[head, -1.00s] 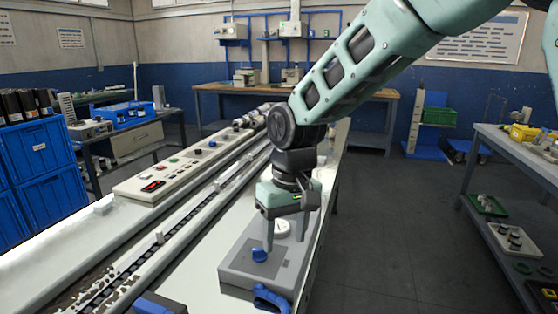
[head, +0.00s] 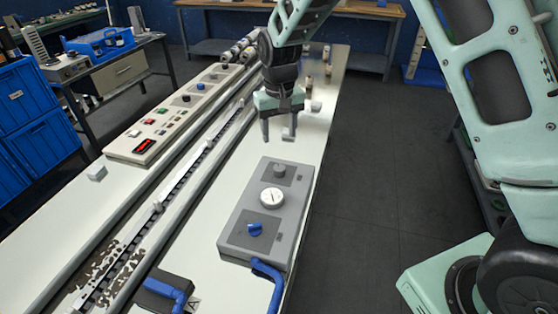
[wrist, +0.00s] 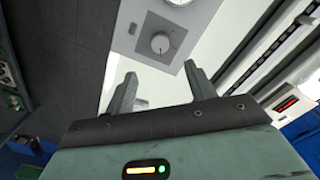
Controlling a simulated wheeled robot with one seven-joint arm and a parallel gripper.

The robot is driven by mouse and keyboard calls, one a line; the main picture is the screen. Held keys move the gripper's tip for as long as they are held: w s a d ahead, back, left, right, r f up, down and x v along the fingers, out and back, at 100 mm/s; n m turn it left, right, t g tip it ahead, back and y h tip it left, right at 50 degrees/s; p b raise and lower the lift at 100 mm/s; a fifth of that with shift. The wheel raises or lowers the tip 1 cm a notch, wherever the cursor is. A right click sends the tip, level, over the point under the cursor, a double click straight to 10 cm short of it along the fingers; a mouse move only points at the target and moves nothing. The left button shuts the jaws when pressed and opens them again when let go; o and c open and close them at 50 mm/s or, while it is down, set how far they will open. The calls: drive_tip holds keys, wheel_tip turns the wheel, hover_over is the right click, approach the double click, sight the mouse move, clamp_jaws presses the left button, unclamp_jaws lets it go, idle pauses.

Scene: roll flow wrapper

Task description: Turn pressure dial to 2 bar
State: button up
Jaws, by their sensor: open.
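A grey control box (head: 240,211) lies on the white bench top. It bears a blue knob (head: 255,229) at its near end, a round white gauge (head: 271,197) in the middle and a grey dial (head: 279,170) at its far end. No label tells me which is the pressure dial. My gripper (head: 278,138) is open and empty, above and just beyond the far end of the box. In the wrist view the grey dial (wrist: 160,43) shows ahead of the gripper's spread fingers (wrist: 160,75), apart from them. The gauge (wrist: 179,2) is cut off at the top edge.
Blue hose (head: 267,272) leaves the box's near end. A conveyor track (head: 180,190) runs along its left, with a long button panel (head: 165,125) beyond. A small pale block (head: 289,133) is behind my gripper. Dark open floor (head: 365,220) lies to the right.

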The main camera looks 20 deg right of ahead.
sight(279, 167)
wheel_tip(279, 167, down, 12)
drive_tip(key=shift+r+p, duration=0.2)
drive_tip(key=shift+p, duration=0.6)
drive_tip(key=c, duration=1)
drive_tip(key=shift+n, duration=0.4)
drive_tip(key=n+b, duration=0.1)
drive_tip(key=n, duration=1)
drive_tip(key=shift+r, duration=0.1)
